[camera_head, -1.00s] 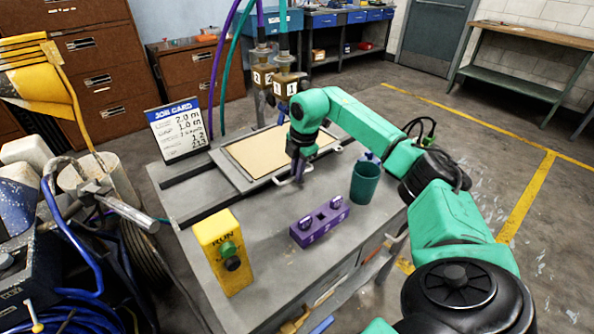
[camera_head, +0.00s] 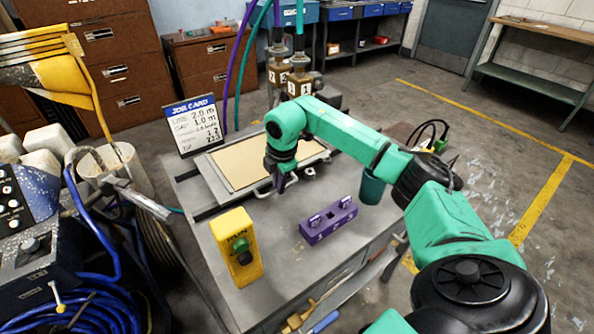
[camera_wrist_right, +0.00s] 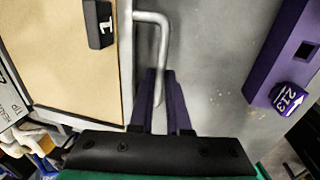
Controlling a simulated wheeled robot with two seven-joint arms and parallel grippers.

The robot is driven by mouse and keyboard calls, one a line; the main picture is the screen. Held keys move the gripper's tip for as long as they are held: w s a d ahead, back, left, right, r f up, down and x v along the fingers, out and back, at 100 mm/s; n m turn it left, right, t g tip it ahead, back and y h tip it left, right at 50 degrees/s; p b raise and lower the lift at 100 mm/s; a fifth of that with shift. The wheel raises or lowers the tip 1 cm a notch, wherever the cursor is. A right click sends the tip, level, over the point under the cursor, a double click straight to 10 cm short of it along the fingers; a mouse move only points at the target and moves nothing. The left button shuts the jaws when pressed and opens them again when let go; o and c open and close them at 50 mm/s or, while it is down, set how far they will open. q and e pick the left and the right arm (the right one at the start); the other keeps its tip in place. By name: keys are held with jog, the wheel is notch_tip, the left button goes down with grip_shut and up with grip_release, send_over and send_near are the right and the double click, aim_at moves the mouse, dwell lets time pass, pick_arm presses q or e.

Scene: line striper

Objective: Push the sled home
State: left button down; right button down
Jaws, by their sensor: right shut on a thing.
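The sled (camera_head: 205,180) is a flat grey tray carrying a tan board (camera_head: 240,162). It sits on dark rails (camera_head: 205,213) on the grey table. A bent grey rod handle (camera_wrist_right: 150,17) stands off its near side. My right gripper (camera_head: 281,182) reaches down at this side. In the right wrist view its purple fingers (camera_wrist_right: 161,90) are closed around the handle's rod. The arm hides part of the board in the head view. My left gripper is out of view.
A purple block (camera_head: 328,222) with tokens, a yellow button box (camera_head: 236,247) and a green cup (camera_head: 373,188) stand nearer on the table. A job card (camera_head: 193,125) stands at the left. Brass valves (camera_head: 299,85) with hoses rise behind the sled.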

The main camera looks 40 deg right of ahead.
jog(key=a, duration=0.7)
jog(key=shift+p, duration=0.3)
jog(key=c, duration=0.9)
grip_release()
jog(key=shift+a, duration=0.2)
jog(key=shift+d+r, duration=0.1)
jog(key=shift+r, duration=0.1)
jog(key=s+r, duration=0.1)
jog(key=r, duration=0.3)
jog(key=r+b, duration=0.1)
jog(key=r, duration=0.4)
jog(key=s+r, duration=0.1)
jog(key=r, duration=0.4)
jog(key=shift+s, duration=0.3)
